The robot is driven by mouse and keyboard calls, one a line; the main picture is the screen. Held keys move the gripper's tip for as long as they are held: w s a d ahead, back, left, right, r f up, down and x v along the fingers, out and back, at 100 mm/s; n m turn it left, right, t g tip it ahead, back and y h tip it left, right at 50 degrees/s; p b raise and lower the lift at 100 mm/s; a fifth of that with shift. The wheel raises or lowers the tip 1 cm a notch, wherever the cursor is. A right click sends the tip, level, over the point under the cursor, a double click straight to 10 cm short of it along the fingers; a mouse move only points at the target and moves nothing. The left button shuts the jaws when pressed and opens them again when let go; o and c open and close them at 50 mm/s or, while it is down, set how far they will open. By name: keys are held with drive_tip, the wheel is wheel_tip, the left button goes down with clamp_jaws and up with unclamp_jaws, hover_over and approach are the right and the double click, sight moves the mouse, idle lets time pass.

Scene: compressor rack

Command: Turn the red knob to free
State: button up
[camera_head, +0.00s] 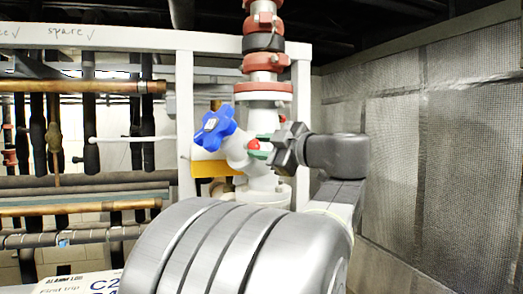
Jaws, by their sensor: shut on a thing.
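The red knob (253,145) is a small red spot on the white valve body, at the middle of the picture. My gripper (262,146) reaches in from the right, with one greenish fingertip above the knob and one below it. It is shut on the red knob. The fingers and the dark gripper body hide much of the knob, so its turned position cannot be told.
A blue star-shaped handwheel (214,127) sits close left of the knob. A vertical pipe with red flanges (263,88) rises above. A white frame post (185,130) and several horizontal pipes stand left. A mesh wall (440,140) is at right. A large grey ribbed cylinder (215,250) fills the front.

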drive_tip(key=n+b, duration=0.2)
drive_tip(key=n, duration=0.2)
drive_tip(key=shift+f+n, duration=0.15)
drive_tip(key=shift+n, duration=0.15)
drive_tip(key=shift+n+b, duration=0.85)
drive_tip(key=shift+n, duration=1.05)
drive_tip(key=o, duration=1)
drive_tip(key=shift+c, duration=0.2)
drive_tip(key=b+v, duration=0.3)
drive_tip(key=v, duration=1.1)
drive_tip(key=shift+w, duration=0.1)
